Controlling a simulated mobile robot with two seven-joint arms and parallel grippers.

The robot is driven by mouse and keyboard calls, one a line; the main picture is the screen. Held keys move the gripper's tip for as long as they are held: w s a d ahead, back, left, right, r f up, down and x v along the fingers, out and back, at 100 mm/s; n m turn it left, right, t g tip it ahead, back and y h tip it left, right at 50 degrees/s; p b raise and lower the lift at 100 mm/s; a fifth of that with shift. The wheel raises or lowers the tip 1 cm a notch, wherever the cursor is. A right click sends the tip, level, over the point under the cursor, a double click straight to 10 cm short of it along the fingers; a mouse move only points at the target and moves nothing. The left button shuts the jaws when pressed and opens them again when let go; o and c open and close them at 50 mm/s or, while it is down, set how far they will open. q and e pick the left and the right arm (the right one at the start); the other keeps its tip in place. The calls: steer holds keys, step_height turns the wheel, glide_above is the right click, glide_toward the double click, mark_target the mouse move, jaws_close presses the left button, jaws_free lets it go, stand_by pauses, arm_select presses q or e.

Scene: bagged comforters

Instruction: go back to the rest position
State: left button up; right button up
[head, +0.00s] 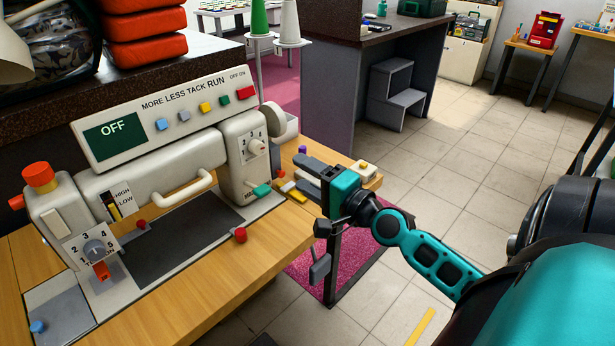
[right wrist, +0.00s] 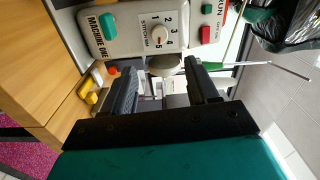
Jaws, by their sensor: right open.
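My left gripper is not in the head view.
Red folded stacks (head: 145,50) and a dark bag (head: 45,45) lie behind the machine. Grey steps (head: 392,92) stand farther back. Open tiled floor (head: 455,170) lies to the right.

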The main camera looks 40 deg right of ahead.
stand_by(0.4)
steer(key=s+a+f+n+g, duration=0.3)
steer(key=s+a+f+n, duration=0.3)
steer(key=a+f+n, duration=0.3)
steer(key=s+a+f+n+g, duration=0.4)
steer(key=s+a+f+n, duration=0.3)
steer(key=f, duration=0.5)
steer(key=a+n, duration=0.2)
steer(key=shift+a+f+n+y, duration=0.3)
steer(key=shift+f+n+y, duration=0.05)
steer(key=shift+n+y, duration=0.05)
